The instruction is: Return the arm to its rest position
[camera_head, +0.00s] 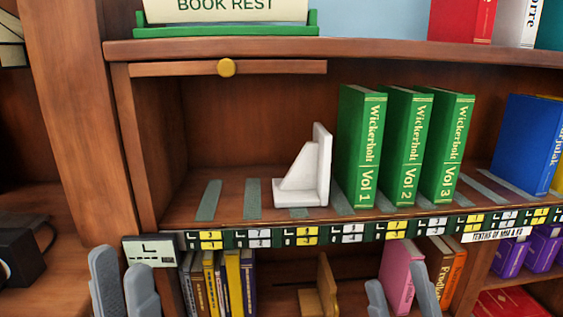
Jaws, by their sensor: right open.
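My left gripper (122,268) shows at the bottom left, in front of the bookcase and below the label strip. Its two grey fingers stand side by side with a narrow gap, and I cannot tell if it is open or shut. I see nothing held there. My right gripper (396,276) is at the bottom, right of the middle, in front of the lower shelf. Its fingers are apart, with no held thing visible between them. Both grippers are below the middle shelf's edge, and both arms are out of view.
On the middle shelf a white bookend (309,172) stands beside green volumes 1 (360,150), 2 (406,148) and 3 (446,148). A blue book (528,145) leans at right. The lower shelf holds several books and a wooden bookend (325,288). Left of the white bookend, the shelf is clear.

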